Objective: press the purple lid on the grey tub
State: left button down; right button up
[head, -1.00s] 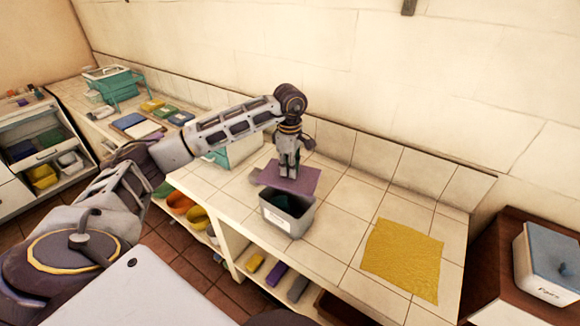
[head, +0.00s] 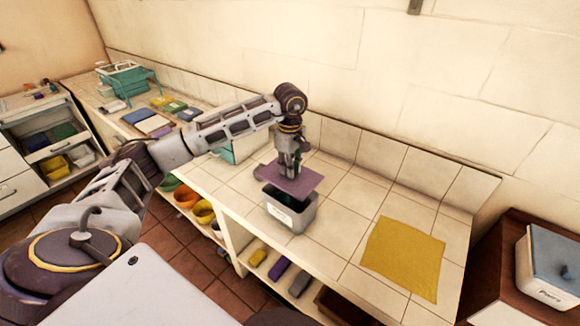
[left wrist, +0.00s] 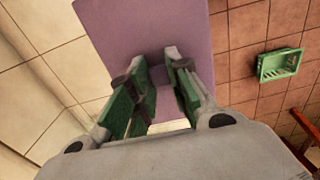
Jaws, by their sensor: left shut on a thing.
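The purple lid (head: 302,184) is a flat plate in my left gripper (head: 287,174), just above the grey tub and a little toward its back. The grey tub (head: 296,217) stands on the tiled counter with a pale label on its front. Its dark opening shows below the lid's front edge, so the lid is not seated on the rim. In the left wrist view the lid (left wrist: 150,30) fills the upper middle, with the green-padded fingers (left wrist: 158,95) closed on its grip. My right gripper is out of view.
A yellow cloth (head: 403,258) lies flat on the counter to the right. A teal container (head: 228,150) stands behind my forearm. A lidded box (head: 550,265) stands at the far right. Bare tiles lie between tub and cloth. A green crate (left wrist: 280,65) shows on the floor.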

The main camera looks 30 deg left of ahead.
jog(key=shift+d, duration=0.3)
pick_arm(q)
jog(key=shift+f, duration=0.1)
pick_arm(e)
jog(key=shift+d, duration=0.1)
pick_arm(q)
jog(key=shift+f, duration=0.15)
jog(key=shift+f+b, duration=1.05)
jog(key=shift+f, duration=0.85)
jog(key=shift+f+b, duration=0.55)
jog(key=shift+f, duration=0.4)
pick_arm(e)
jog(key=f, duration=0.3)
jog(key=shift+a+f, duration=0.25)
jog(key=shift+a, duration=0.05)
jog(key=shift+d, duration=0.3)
pick_arm(q)
jog(key=shift+b, duration=0.3)
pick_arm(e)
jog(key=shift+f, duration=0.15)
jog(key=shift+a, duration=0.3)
